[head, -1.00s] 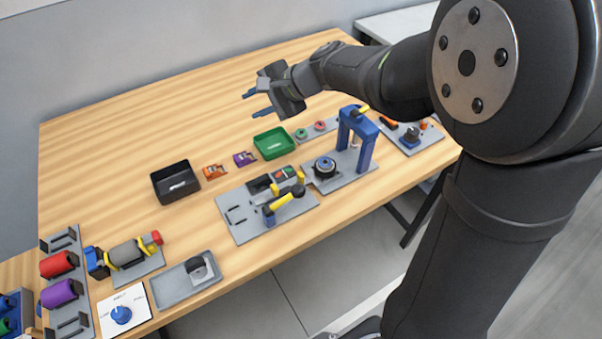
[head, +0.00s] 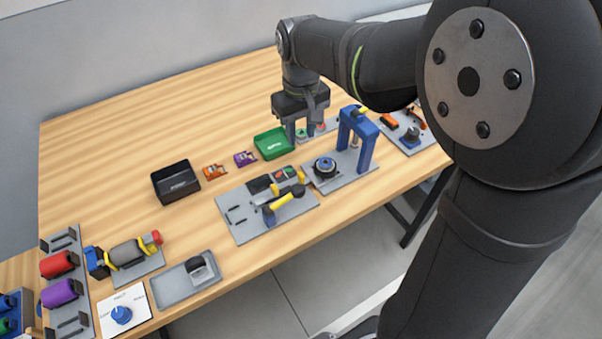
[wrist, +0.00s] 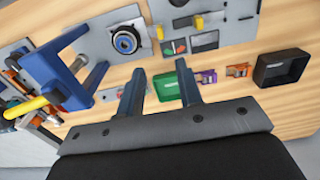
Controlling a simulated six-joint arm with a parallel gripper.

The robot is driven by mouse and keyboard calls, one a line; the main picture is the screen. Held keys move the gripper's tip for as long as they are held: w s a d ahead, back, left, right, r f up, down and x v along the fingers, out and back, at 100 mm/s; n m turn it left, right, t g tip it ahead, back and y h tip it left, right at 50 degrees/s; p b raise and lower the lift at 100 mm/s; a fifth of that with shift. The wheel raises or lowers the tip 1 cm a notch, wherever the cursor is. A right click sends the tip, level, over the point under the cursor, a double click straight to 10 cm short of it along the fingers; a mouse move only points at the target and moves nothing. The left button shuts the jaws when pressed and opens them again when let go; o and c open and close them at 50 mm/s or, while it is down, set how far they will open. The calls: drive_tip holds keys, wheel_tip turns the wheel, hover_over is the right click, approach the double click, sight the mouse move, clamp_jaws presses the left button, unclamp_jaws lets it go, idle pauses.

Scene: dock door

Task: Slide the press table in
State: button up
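The press is a blue arch (head: 366,142) with a yellow lever on a grey base plate (head: 352,180). The press table, a round black piece with a blue ring (head: 325,167), sits on the plate to the left of the arch, out from under it. In the wrist view the press table (wrist: 126,40) shows above my fingers, with the blue arch (wrist: 45,75) to its left. My gripper (head: 301,135) points down behind the press, beside the green bin (head: 273,143). Its two blue fingers are apart with nothing between them; in the wrist view they also stand apart (wrist: 161,88).
Left of the press is a grey fixture plate (head: 240,225) with a yellow-handled clamp (head: 283,202). A black bin (head: 175,182), an orange part (head: 214,171) and a purple part (head: 244,158) lie farther left. The back of the wooden table is clear.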

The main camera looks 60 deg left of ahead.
sight(301, 174)
wheel_tip(301, 174, down, 15)
drive_tip(key=shift+f, duration=0.15)
drive_tip(key=shift+c, duration=0.2)
clamp_jaws()
